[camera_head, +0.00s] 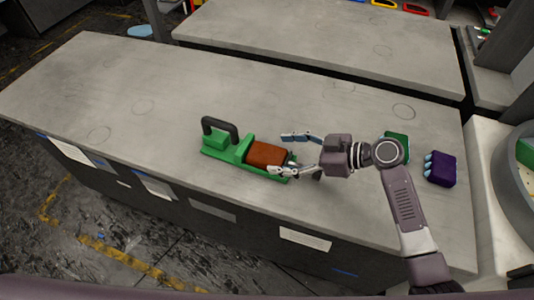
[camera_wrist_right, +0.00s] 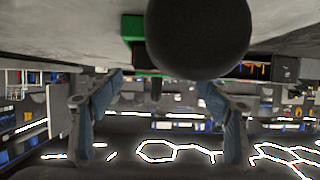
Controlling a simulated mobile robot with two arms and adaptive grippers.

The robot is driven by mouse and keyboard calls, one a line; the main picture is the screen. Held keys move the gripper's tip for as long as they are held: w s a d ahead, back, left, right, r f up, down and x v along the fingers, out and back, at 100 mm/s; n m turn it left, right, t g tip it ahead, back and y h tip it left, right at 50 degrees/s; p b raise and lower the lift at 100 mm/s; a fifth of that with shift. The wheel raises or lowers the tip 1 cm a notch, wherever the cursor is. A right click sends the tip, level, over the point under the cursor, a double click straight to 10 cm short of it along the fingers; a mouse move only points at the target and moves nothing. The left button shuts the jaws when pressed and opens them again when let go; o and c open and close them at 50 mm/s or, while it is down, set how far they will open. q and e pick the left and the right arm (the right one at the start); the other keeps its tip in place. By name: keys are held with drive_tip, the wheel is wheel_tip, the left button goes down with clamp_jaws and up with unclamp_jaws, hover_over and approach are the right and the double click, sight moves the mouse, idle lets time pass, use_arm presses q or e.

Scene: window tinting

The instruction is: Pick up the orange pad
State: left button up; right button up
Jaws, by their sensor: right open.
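The orange pad (camera_head: 266,154) is a brownish-orange block on a green tool (camera_head: 228,153) with a black handle, lying on the grey table. My right gripper (camera_head: 279,153) is open, its fingers pointing left near the pad's right end, one finger on the far side and one on the near side. I cannot tell whether they touch it. In the right wrist view the two fingers (camera_wrist_right: 160,88) stand wide apart with nothing clearly between them. A large dark round shape (camera_wrist_right: 198,35) and part of the green tool (camera_wrist_right: 132,28) show above them; the pad is not clearly visible there. My left gripper is not in view.
A dark purple block (camera_head: 440,168) with light blue bumps lies at the table's right end. A green item (camera_head: 398,146) is partly hidden behind my right arm. The table's left part (camera_head: 110,95) is clear. A second grey table (camera_head: 330,40) stands behind.

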sight(268, 154)
drive_tip(key=x, duration=0.2)
drive_tip(key=shift+w+a+f+p, duration=0.1)
drive_tip(key=shift+a+f+p, duration=0.1)
drive_tip(key=shift+a+p, duration=0.1)
drive_tip(key=shift+a+f, duration=0.15)
drive_tip(key=shift+a, duration=0.15)
drive_tip(key=c, duration=0.8)
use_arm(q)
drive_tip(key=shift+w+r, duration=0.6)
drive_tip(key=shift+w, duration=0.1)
use_arm(e)
drive_tip(key=c, duration=0.6)
